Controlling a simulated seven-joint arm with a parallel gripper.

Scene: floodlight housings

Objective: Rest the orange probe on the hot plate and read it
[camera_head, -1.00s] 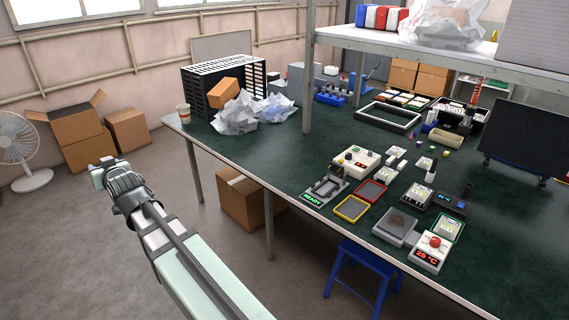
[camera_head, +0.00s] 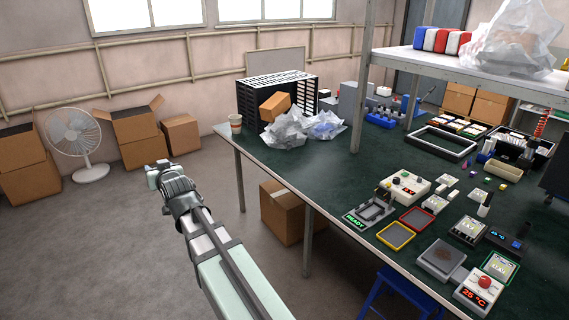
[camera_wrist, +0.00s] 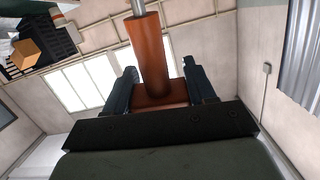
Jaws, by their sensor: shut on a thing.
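In the wrist view my gripper (camera_wrist: 160,72) is shut on the orange probe (camera_wrist: 148,48), which has a thick orange handle and a grey metal shaft running out of the top of the picture; its tip is out of view. In the head view my gripper (camera_head: 160,174) is out over the floor, left of the bench and well away from the hot plate; the probe is not clear there. The hot plate (camera_head: 441,257) is a grey unit with a brownish patch on top, near the bench's front edge. Beside it a white box (camera_head: 478,292) with a red knob shows 25 °C.
A small dark unit (camera_head: 505,241) with a blue display stands behind the hot plate. Yellow (camera_head: 396,236) and red (camera_head: 417,219) trays and a READY fixture (camera_head: 369,213) lie to its left. A shelf post (camera_head: 362,98) rises from the bench (camera_head: 285,167). Floor around my gripper is clear.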

